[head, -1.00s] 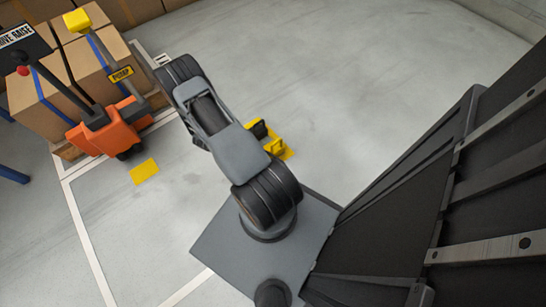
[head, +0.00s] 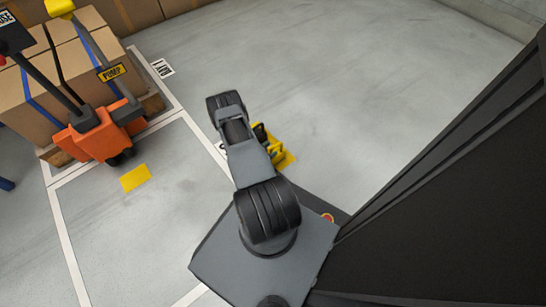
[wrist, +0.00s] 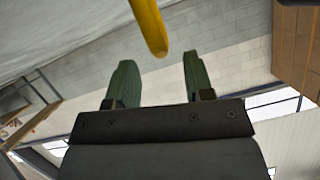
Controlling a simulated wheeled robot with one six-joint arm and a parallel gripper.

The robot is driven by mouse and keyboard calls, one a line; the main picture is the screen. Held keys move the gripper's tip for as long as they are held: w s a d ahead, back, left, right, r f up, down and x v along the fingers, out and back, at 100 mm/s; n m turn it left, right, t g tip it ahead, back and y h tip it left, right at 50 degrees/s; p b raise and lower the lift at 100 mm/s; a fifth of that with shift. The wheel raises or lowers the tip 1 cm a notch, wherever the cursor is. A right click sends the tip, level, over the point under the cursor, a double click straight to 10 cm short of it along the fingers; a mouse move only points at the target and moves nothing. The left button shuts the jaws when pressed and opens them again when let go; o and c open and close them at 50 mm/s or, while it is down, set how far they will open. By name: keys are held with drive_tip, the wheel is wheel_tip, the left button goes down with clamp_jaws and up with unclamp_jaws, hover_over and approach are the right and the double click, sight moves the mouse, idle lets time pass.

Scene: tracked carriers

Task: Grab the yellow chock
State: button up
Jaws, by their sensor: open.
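The yellow chock (head: 274,148) is on the floor just right of my arm in the head view, and my arm covers part of it. A dark piece lies against its left side, and I cannot tell whether it is my gripper. In the wrist view my gripper (wrist: 156,88) has two green fingers, set apart with nothing between them. A curved yellow bar (wrist: 149,24) comes down from the top, its end just beyond the fingertips and not between them. It looks like part of the chock, but the rest is out of view.
An orange pump truck (head: 98,137) stands at the left in front of stacked cartons (head: 85,60). A flat yellow patch (head: 135,177) and white lines mark the floor. The floor (head: 360,70) beyond the chock is clear.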

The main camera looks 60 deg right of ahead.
sight(274, 147)
drive_tip(key=b+x, duration=0.2)
drive_tip(key=x, duration=0.2)
drive_tip(key=shift+d+f+b, duration=0.2)
drive_tip(key=shift+b, duration=0.15)
drive_tip(key=shift+d, duration=0.55)
clamp_jaws()
